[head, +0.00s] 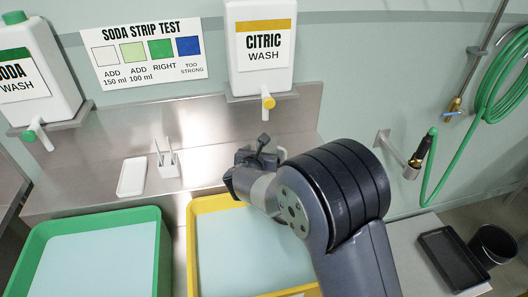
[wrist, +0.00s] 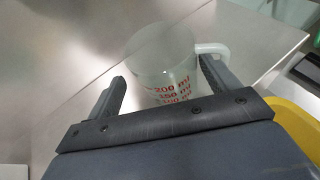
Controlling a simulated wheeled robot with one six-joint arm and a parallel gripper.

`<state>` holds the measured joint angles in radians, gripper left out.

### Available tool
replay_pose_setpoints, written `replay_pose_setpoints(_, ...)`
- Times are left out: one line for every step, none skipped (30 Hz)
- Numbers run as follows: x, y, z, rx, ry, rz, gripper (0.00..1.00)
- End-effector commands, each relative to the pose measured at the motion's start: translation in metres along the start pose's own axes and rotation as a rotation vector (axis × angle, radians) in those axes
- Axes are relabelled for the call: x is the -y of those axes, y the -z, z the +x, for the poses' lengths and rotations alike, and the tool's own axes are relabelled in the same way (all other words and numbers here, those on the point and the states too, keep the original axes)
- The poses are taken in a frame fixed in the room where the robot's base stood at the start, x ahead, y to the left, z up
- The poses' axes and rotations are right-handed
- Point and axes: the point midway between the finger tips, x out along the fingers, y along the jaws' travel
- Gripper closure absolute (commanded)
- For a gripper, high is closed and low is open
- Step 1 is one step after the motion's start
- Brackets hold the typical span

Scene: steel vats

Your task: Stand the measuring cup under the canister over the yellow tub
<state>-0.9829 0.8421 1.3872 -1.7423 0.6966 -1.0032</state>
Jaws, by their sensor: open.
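The measuring cup (wrist: 165,62) is clear, with red ml marks and a pale handle on its right. It stands upright on the steel surface in the wrist view, between the spread fingers of my gripper (wrist: 165,84). The fingers are open, with the cup's near part between them; I cannot tell if either touches it. In the head view my gripper (head: 257,157) is over the steel ledge behind the yellow tub (head: 193,240), and largely hides the cup. The canister labelled citric wash (head: 262,75) hangs above on the wall, its yellow-tipped tap (head: 268,102) pointing down.
A green tub (head: 35,250) and the soda wash canister (head: 38,75) are at left. A white dish (head: 132,177) and a small white holder (head: 168,170) stand on the ledge left of my gripper. A hose nozzle (head: 415,160) is at right, above a black tray (head: 452,258).

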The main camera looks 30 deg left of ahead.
Motion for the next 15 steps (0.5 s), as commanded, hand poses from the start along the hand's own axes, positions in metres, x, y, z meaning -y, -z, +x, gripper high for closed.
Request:
replay_pose_setpoints(-0.001, 0.001, -0.010, 0.002, -0.003, 0.000, 0.17)
replay_pose_setpoints(-0.001, 0.001, -0.015, 0.002, -0.003, -0.001, 0.17)
replay_pose_setpoints(-0.001, 0.001, -0.024, 0.002, -0.005, -0.001, 0.17)
replay_pose_setpoints(-0.002, 0.001, -0.030, 0.002, -0.005, -0.001, 0.17)
replay_pose_setpoints(-0.001, 0.001, -0.037, 0.002, -0.004, 0.000, 0.17)
replay_pose_setpoints(-0.001, 0.001, -0.045, 0.002, -0.004, -0.001, 0.17)
replay_pose_setpoints(-0.001, 0.001, -0.051, 0.002, -0.005, -0.001, 0.17)
replay_pose_setpoints(-0.001, 0.001, -0.057, 0.002, -0.005, -0.001, 0.17)
replay_pose_setpoints(-0.001, 0.001, -0.065, 0.002, -0.003, 0.000, 0.17)
replay_pose_setpoints(-0.001, 0.001, -0.070, 0.002, -0.004, -0.001, 0.17)
replay_pose_setpoints(-0.001, 0.001, -0.075, 0.002, -0.004, -0.001, 0.17)
replay_pose_setpoints(-0.001, 0.001, -0.082, 0.001, -0.004, -0.001, 0.17)
replay_pose_setpoints(-0.001, 0.001, -0.086, 0.001, -0.003, 0.000, 0.17)
replay_pose_setpoints(-0.001, 0.001, -0.090, 0.002, -0.003, 0.001, 0.17)
replay_pose_setpoints(-0.001, 0.001, -0.094, 0.001, -0.003, -0.001, 0.17)
